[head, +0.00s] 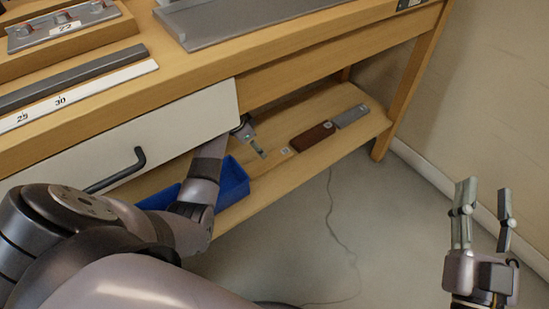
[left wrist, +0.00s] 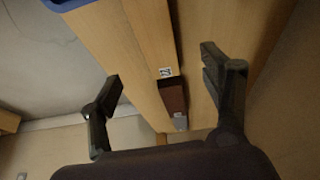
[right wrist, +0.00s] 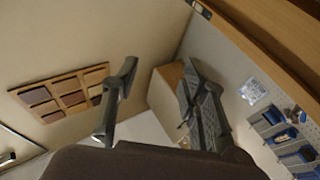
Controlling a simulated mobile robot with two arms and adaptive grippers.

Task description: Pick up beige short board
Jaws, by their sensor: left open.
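I cannot make out a beige short board apart from the similar wood colour of the lower shelf (head: 235,212). On that shelf lie a red-brown board (head: 312,137) and a grey board (head: 350,116), end to end. The brown board also shows in the left wrist view (left wrist: 172,97), beyond a small printed label (left wrist: 165,72). My left gripper (head: 258,150) reaches under the bench, above the shelf and left of the brown board. Its fingers (left wrist: 160,72) are apart with nothing between them. My right gripper (head: 486,190) is open and empty, in the air at the right.
A blue bin (head: 232,184) stands on the shelf beside my left forearm. A white drawer front (head: 120,135) with a black handle (head: 118,172) and the bench top hang over the shelf. A bench leg (head: 410,85) stands at right. A thin cable (head: 335,235) crosses the floor.

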